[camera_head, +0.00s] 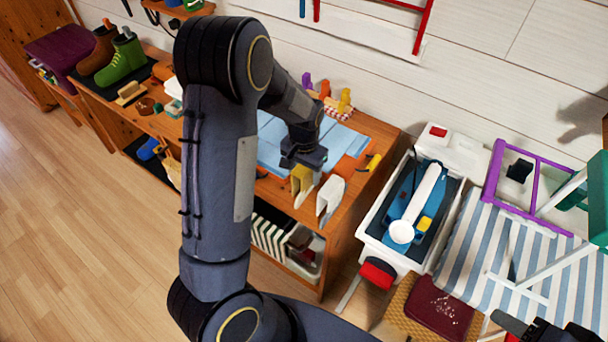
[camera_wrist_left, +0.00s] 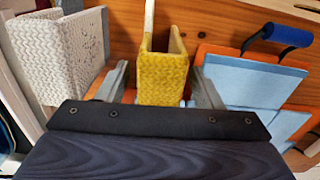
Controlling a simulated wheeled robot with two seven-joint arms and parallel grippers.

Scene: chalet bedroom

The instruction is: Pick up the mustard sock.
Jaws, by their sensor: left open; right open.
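The mustard sock (camera_head: 302,180) has a knitted texture and stands upright near the front edge of the wooden cabinet top. My left gripper (camera_head: 303,160) is just above it, open. In the left wrist view the mustard sock (camera_wrist_left: 162,80) shows between the two grey fingers of my left gripper (camera_wrist_left: 162,88). I see a gap on its right; contact at its left side is hard to judge. The arm and gripper partly hide the sock in the head view. My right gripper (camera_head: 545,331) is at the bottom right edge, partly cut off, open and away from the sock.
A white sock (camera_head: 330,196) stands close on the right; it also shows in the left wrist view (camera_wrist_left: 75,45). Light blue folded cloths (camera_wrist_left: 240,85) lie on the other side. A white bin (camera_head: 372,222) is right of the cabinet.

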